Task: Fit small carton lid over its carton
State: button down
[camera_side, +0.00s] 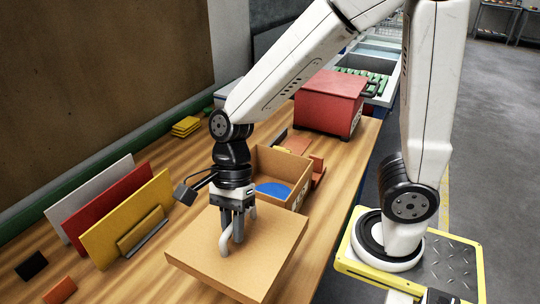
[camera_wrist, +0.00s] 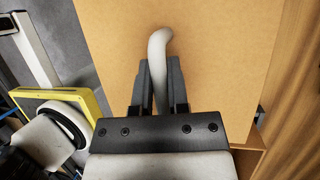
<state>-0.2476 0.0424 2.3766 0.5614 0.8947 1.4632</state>
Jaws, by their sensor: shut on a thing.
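The carton lid (camera_side: 258,238) is a flat tan square with a pale curved handle (camera_side: 225,241) on top. In the side view it is near the front of the table, and it looks raised above the wood. My gripper (camera_side: 238,232) is shut on the handle. In the wrist view the handle (camera_wrist: 159,62) stands between the two dark fingers (camera_wrist: 160,85), and the lid (camera_wrist: 200,30) fills most of the picture. An open tan carton (camera_side: 285,163) with a blue thing (camera_side: 273,189) inside stands behind the lid. The lid hides what lies under it.
A red box (camera_side: 328,101) stands at the back right. Upright grey, red and yellow panels (camera_side: 128,218) stand at the left. Small dark and orange blocks (camera_side: 60,290) lie at the front left. Yellow pieces (camera_side: 186,126) lie near the wall. Bare wood shows left of the carton.

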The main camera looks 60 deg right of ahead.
notch_tip(320, 180, up, 10)
jog(key=shift+f, duration=0.1)
jog(key=w+d, duration=0.3)
jog(key=d, duration=0.9)
jog(key=w+d, duration=0.3)
jog(key=d, duration=0.8)
jog(key=shift+d+f, duration=0.1)
jog(key=shift+f, duration=2.4)
jog(key=shift+f, duration=0.2)
jog(key=shift+f, duration=2.7)
jog(key=shift+f, duration=0.6)
jog(key=c, duration=0.5)
grip_release()
jog(key=shift+c, duration=0.2)
